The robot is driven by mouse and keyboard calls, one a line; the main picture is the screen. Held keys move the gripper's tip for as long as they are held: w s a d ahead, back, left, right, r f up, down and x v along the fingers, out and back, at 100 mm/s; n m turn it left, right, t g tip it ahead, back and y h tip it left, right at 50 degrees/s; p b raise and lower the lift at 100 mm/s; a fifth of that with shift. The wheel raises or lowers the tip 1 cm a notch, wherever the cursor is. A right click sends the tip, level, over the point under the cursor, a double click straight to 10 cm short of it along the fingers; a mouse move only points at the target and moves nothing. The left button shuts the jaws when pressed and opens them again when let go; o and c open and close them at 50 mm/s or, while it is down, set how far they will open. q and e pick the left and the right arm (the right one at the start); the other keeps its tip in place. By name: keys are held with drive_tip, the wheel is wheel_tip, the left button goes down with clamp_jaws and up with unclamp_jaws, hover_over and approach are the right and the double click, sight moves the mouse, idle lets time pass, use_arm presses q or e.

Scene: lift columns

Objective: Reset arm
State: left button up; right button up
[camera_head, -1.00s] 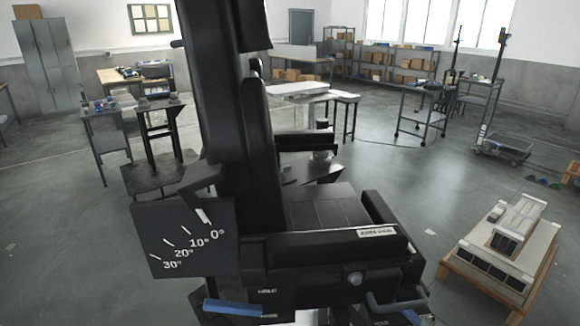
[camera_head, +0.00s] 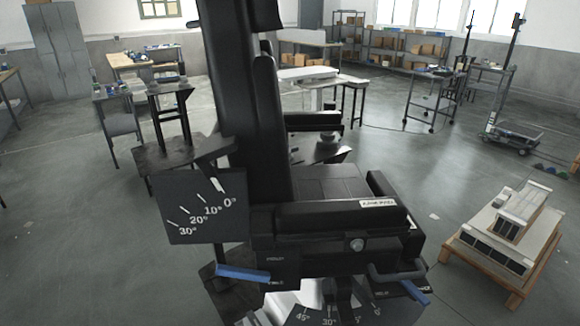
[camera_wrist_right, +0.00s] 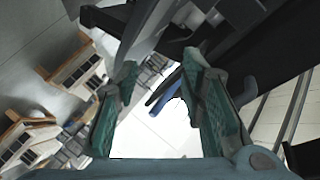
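My right gripper (camera_wrist_right: 159,68) shows in the right wrist view with its two green-padded fingers spread apart and nothing held between them. Beyond the fingers is a black structure with a blue lever (camera_wrist_right: 164,95), apart from the fingertips. In the head view neither gripper can be made out. A black adjustable chair (camera_head: 330,186) with a tall backrest fills the middle, with a black angle scale (camera_head: 203,208) on its side and a blue-handled lever (camera_head: 243,273) below. My left gripper is in no view.
A wooden pallet (camera_head: 489,268) with grey-white units stands at the right. Work tables (camera_head: 130,97), a wheeled cart (camera_head: 432,98) and shelves with boxes (camera_head: 400,55) stand farther back. Open floor (camera_head: 90,250) lies left of the chair.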

drive_tip(key=s+a+f+n+g+y, duration=0.25)
drive_tip(key=s+f+n+g, duration=0.65)
drive_tip(key=s+f, duration=1)
drive_tip(key=s+d+f+n+g, duration=0.2)
drive_tip(key=s, duration=0.8)
drive_tip(key=s+d+f+n+g, duration=0.1)
drive_tip(key=s+d+f+g, duration=0.1)
drive_tip(key=s, duration=0.8)
drive_tip(key=shift+s+d+n, duration=0.4)
drive_tip(key=shift+f+h, duration=0.1)
drive_tip(key=shift+h, duration=0.15)
